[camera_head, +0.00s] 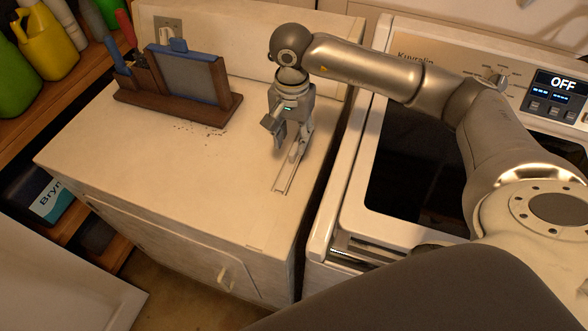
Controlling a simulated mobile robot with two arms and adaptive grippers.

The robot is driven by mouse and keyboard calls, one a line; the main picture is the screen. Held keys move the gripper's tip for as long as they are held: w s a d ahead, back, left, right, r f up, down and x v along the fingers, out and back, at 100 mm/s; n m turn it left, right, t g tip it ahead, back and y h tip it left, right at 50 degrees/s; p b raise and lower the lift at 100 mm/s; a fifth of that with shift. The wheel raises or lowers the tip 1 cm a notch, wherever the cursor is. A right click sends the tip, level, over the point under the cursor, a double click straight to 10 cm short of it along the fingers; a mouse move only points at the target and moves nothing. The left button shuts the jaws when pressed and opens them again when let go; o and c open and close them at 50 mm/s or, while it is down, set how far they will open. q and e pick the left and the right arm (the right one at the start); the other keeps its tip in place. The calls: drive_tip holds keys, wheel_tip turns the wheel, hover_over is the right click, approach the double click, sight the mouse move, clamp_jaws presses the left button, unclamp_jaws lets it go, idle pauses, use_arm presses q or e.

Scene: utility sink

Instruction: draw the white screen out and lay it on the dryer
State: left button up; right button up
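A dark wooden rack (222,112) stands at the back left of a white cabinet-like top (180,170). A grey screen with a blue frame (188,78) stands upright in it. I cannot make out a clearly white screen. My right gripper (291,146) points down over the right part of this top, apart from the rack, with its fingers spread. A narrow pale rail-like piece (285,180) shows just below the fingers; I cannot tell whether they touch it. A white appliance with a dark glass lid (405,160) stands at the right. My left gripper is not in view.
Yellow (45,40) and green bottles stand on a wooden shelf at the far left. The white top's front is clear. A narrow gap separates it from the appliance, whose display reads OFF (562,84).

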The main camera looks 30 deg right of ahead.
sight(294, 148)
drive_tip(key=f+p, duration=0.1)
drive_tip(key=f, duration=0.1)
drive_tip(key=f+p, duration=0.1)
drive_tip(key=f, duration=0.1)
drive_tip(key=shift+s+d, duration=0.15)
drive_tip(key=shift+d, duration=0.05)
drive_tip(key=shift+f, duration=0.45)
drive_tip(key=shift+c, duration=0.4)
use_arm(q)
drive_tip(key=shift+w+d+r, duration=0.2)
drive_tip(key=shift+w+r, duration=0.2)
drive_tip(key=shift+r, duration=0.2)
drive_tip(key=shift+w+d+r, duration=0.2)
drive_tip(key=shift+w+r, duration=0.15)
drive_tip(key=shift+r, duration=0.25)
use_arm(e)
clamp_jaws()
